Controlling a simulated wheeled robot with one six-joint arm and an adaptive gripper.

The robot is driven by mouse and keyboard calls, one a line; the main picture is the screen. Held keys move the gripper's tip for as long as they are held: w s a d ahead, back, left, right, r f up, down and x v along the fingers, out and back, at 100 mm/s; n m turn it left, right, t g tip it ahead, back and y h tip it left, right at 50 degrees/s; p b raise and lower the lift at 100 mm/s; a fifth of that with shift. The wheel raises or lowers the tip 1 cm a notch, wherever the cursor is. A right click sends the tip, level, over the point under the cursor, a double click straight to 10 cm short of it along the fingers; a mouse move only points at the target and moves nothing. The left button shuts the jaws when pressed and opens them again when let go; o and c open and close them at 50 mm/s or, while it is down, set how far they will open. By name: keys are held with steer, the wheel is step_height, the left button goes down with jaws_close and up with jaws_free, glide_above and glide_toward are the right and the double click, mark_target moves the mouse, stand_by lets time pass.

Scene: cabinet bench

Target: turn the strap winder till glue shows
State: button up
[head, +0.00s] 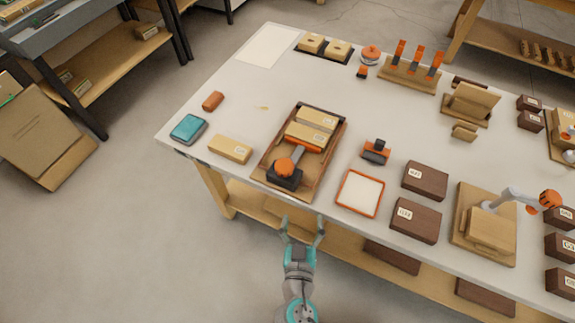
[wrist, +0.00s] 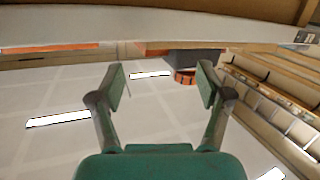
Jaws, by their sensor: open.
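The strap winder (head: 285,174), a dark block with an orange knob, sits at the front end of a wooden tray (head: 258,174) on the bench. Behind it in the tray are light boxes (head: 317,119) with an orange strip around them. No glue can be made out. My gripper (head: 303,229) is open and empty, in front of the bench's front edge and apart from the winder. In the wrist view my open gripper (wrist: 160,75) shows a grey block with a ribbed orange knob (wrist: 186,77), probably the winder, seen upside down beyond the fingers.
A cardboard box (head: 230,149) and a teal case (head: 188,129) lie left of the tray. An orange-rimmed white pad (head: 360,193) and a small black-and-orange tool (head: 376,151) lie right of it. Dark boxes (head: 425,181) stand further right.

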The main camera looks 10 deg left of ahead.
steer(key=m+t+h, duration=0.1)
steer(key=m+t, duration=0.1)
glide_toward(282, 174)
steer(key=w, duration=1.2)
steer(key=shift+w+d+f, duration=0.15)
steer(key=shift+d+f, duration=0.05)
steer(key=shift+d, duration=0.1)
steer(key=c, duration=1.2)
steer(key=shift+o, duration=0.2)
steer(key=shift+m+h, duration=0.4)
steer(key=shift+h, duration=0.1)
